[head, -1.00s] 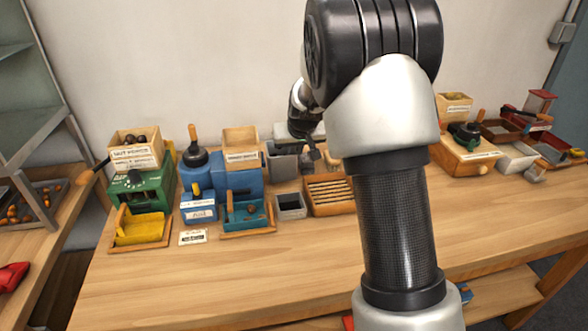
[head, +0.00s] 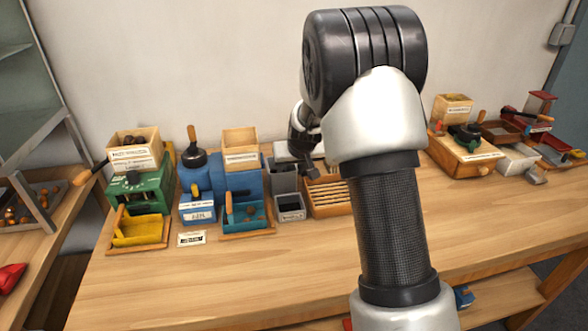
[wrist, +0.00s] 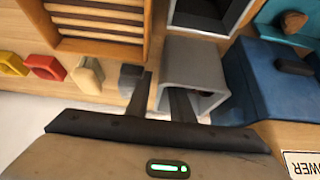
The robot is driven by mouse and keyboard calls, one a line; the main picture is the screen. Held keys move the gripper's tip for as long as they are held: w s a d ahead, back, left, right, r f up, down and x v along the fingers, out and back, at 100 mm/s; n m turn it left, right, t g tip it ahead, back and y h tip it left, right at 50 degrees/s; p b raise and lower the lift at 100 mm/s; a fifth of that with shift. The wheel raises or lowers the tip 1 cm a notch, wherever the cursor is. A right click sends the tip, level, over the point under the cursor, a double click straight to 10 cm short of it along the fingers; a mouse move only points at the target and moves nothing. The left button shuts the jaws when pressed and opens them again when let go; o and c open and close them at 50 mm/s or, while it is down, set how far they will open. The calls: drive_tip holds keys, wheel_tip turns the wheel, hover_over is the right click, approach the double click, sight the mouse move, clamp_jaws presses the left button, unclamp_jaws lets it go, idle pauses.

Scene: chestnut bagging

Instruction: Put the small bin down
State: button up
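The small bin, a plain grey open box (head: 284,180), stands low between the blue machine and the slatted wooden tray. In the wrist view the small bin (wrist: 193,65) has its opening facing me. My gripper (wrist: 160,85) straddles its left wall, with one dark finger inside the opening and the other outside. The fingers are close together and appear shut on that wall. In the head view my gripper (head: 310,168) is at the bin's right side, partly hidden by my arm. Whether the bin's base touches the table is hidden.
A second grey bin with a dark inside (head: 291,207) stands just in front. The blue machine (head: 236,180) is close on the left, the slatted wooden tray (head: 330,196) close on the right. The table's front (head: 200,275) is clear. Other machines stand at the right.

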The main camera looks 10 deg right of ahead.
drive_tip(key=shift+s+r, duration=0.1)
drive_tip(key=shift+r, duration=0.35)
drive_tip(key=s+a+r+p, duration=0.2)
drive_tip(key=s+r, duration=1.7)
drive_tip(key=s, duration=0.2)
drive_tip(key=s+g, duration=0.1)
drive_tip(key=s, duration=1.7)
drive_tip(key=shift+d, duration=0.3)
